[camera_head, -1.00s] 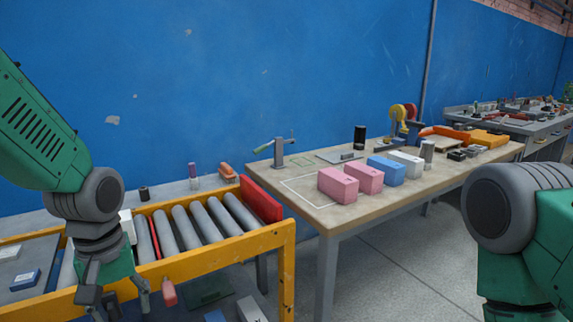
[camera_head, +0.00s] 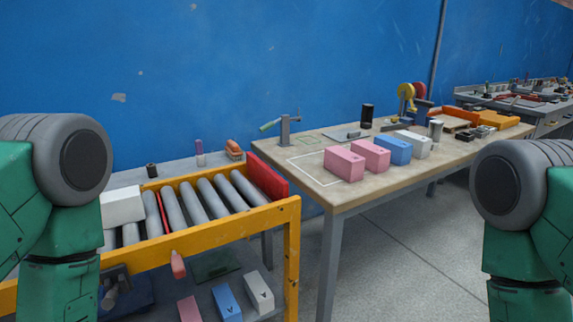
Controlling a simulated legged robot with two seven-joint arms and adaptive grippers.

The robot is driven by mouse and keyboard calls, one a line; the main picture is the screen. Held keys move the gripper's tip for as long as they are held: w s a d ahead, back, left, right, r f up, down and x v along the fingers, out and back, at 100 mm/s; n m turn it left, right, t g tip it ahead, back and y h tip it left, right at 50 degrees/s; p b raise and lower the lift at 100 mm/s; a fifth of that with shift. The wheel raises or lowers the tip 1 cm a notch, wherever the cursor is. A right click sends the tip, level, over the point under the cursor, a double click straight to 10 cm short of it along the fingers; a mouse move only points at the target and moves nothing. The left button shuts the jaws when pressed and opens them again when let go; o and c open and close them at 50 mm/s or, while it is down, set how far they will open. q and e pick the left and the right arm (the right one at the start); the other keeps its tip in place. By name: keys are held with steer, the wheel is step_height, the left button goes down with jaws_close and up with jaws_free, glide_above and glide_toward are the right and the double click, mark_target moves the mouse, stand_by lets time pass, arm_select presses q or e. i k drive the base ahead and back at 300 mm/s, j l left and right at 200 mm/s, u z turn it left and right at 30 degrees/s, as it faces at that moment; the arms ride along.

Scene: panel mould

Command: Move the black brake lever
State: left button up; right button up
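I cannot make out a black lever for certain. A short handle with a red grip (camera_head: 178,265) hangs at the front rail of the yellow-framed roller conveyor (camera_head: 225,245), left of centre. My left arm fills the left edge, with its forearm pointing down out of the picture, and hides the conveyor's left part. My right arm stands at the right edge, also pointing down. Neither gripper shows. Dark grey parts (camera_head: 112,288) below the rail beside my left arm are too unclear to name.
A white box (camera_head: 122,207) sits on the rollers. A red plate (camera_head: 267,177) closes the conveyor's right end. Pink, blue and white boxes stand on the wooden table (camera_head: 330,195). More boxes, including a blue one (camera_head: 228,301), lie below the conveyor. Floor right of the table is clear.

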mark_target(109, 303)
steer(key=u, duration=1.15)
steer(key=i+z, duration=0.15)
steer(key=i, duration=0.05)
